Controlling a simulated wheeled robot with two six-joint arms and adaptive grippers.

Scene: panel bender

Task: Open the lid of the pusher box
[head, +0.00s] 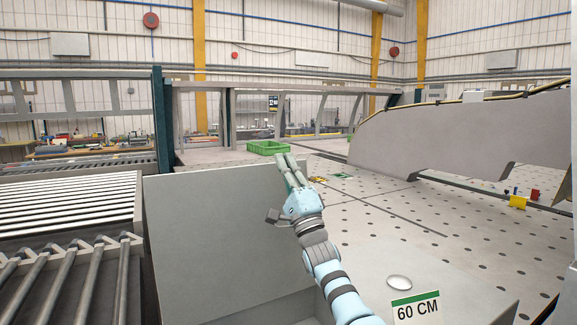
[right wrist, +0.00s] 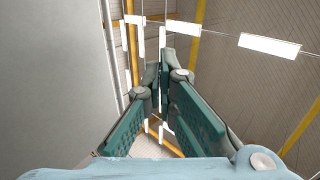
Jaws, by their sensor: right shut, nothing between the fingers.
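A large flat grey panel (head: 215,225), which looks like the raised lid of the pusher box, stands steeply tilted at the lower middle of the head view. A grey box part (head: 455,290) with a green-and-white "60 CM" label lies at the lower right. My right gripper (head: 287,163) is shut and empty, its fingers pointing up and away at the panel's upper right edge. Whether it touches the panel is unclear. In the right wrist view the shut fingers (right wrist: 165,75) are beside a plain grey surface (right wrist: 55,75) at left. My left gripper is out of view.
A roller conveyor (head: 65,215) lies at the left. A green crate (head: 268,147) stands on the perforated table (head: 400,215) behind. A large grey machine cover (head: 450,135) rises at the right, with small yellow and red parts (head: 520,200) near it.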

